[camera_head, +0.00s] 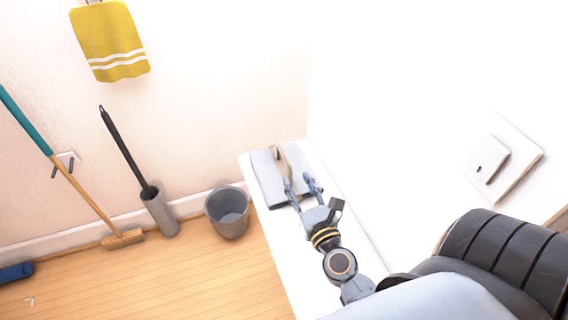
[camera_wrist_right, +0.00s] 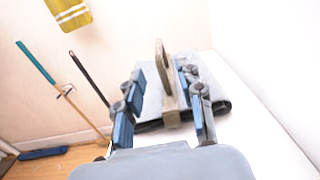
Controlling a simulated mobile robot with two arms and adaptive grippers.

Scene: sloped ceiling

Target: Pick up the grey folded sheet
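The grey folded sheet (camera_head: 264,172) lies flat at the far end of a narrow white surface (camera_head: 325,226). It also shows in the right wrist view (camera_wrist_right: 152,100). My right gripper (camera_head: 301,185) is open at the sheet's near right part. In the wrist view its fingers (camera_wrist_right: 163,104) are on either side of the beige object, with no visible grip. My left gripper is not in view.
A grey bucket (camera_head: 228,213), a brush holder (camera_head: 160,212) and a broom (camera_head: 85,205) stand on the wooden floor at left. A yellow towel (camera_head: 108,42) hangs on the wall. A white wall runs along the surface's right side. The near part of the surface is clear.

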